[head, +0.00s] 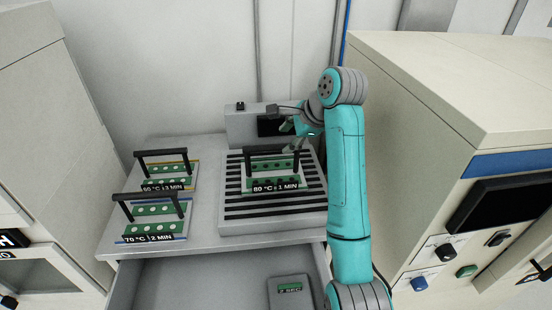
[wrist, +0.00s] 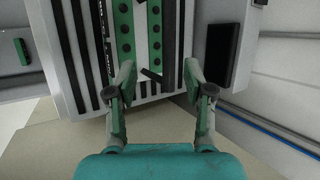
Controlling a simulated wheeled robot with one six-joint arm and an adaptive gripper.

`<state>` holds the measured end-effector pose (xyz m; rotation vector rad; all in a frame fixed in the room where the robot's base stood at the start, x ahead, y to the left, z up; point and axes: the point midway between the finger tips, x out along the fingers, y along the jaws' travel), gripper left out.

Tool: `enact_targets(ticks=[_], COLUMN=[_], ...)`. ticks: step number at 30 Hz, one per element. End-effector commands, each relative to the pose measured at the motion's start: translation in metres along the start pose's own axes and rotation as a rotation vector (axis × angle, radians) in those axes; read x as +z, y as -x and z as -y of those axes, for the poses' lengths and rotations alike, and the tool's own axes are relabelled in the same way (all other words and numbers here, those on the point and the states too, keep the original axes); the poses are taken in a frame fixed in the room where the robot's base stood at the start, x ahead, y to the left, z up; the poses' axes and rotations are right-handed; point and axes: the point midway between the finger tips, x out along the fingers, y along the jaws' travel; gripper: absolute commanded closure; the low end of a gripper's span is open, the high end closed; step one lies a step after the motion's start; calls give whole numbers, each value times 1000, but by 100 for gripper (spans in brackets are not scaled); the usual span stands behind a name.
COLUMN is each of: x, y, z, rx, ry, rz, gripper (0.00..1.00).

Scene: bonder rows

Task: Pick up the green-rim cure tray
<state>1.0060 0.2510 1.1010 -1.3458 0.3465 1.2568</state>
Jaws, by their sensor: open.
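The green-rim cure tray (head: 275,189) sits on the black-slotted plate (head: 236,207), marked 80 °C, 1 MIN. Its green strips carry dark dots, and a black handle (head: 272,148) stands over it. In the wrist view the tray (wrist: 141,28) is at top centre, with its black handle (wrist: 168,45) ahead of my fingertips. My gripper (head: 299,131) is just beyond the tray's right back side, partly hidden by my arm. The handle appears apart from both fingers.
An open drawer (head: 200,282) is below. A large cabinet (head: 420,130) stands on the right.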

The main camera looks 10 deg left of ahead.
Motion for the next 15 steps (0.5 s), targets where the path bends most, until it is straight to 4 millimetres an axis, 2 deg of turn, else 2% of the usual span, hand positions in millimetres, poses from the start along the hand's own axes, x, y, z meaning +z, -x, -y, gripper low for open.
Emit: enact_targets(ticks=[4, 10, 15], x=[0, 0, 0], y=[-10, -40, -55], z=[-1, 0, 0], rx=[3, 4, 2], ry=[-1, 0, 0], rz=[1, 0, 0], gripper=[48, 48, 48])
